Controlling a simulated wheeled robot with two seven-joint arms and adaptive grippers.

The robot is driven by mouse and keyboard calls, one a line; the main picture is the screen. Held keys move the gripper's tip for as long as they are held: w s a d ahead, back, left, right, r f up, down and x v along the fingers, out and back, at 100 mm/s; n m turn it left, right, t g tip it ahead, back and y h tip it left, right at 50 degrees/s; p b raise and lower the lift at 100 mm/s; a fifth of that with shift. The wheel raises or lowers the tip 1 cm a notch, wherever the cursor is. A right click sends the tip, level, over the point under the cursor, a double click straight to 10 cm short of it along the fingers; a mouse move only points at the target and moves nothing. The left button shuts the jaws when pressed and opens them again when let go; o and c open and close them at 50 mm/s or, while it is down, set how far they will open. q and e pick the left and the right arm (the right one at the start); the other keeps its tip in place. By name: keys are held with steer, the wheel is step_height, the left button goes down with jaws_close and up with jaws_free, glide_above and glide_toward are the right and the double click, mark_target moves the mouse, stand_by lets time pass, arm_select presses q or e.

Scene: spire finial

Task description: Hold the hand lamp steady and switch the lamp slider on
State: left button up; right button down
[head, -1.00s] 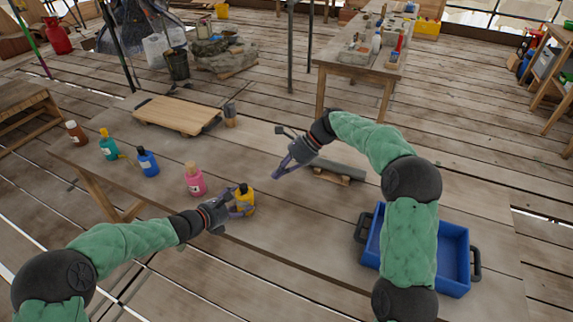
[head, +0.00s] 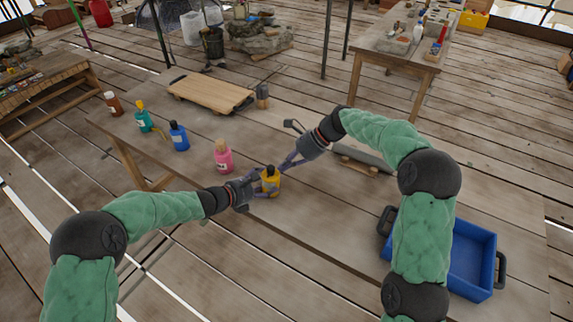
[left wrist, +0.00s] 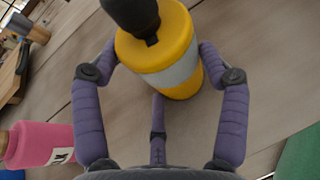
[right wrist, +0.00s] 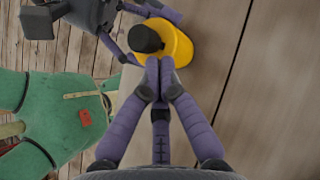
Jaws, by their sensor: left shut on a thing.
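The hand lamp, yellow with a grey band and a black top (head: 271,180), stands upright on the wooden table. In the left wrist view the lamp (left wrist: 181,75) sits between the fingers of my left gripper (left wrist: 158,75), which is shut on it. In the head view my left gripper (head: 258,186) reaches it from the left. My right gripper (head: 284,168) comes from the upper right, with its fingertips close to the lamp. In the right wrist view its fingers (right wrist: 159,78) are shut together in front of the lamp (right wrist: 177,44); whether they touch it is unclear. I cannot make out the slider.
A pink bottle (head: 223,158), a blue bottle (head: 179,136), a teal bottle (head: 143,118) and a brown bottle (head: 113,103) stand left on the table. A wooden board (head: 210,93) lies behind. A blue crate (head: 480,240) sits at right, beside my right arm.

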arm_select(q)
steer(key=shift+f, duration=0.1)
arm_select(e)
steer(key=shift+s+a, duration=0.65)
steer(key=shift+a, duration=0.35)
steer(key=shift+d, duration=0.1)
steer(key=shift+d, duration=0.35)
steer(key=d+f+v, duration=0.1)
steer(key=v, duration=1.1)
steer(key=shift+w+d+f, duration=0.15)
steer(key=shift+d+f, duration=0.1)
steer(key=shift+d, duration=0.25)
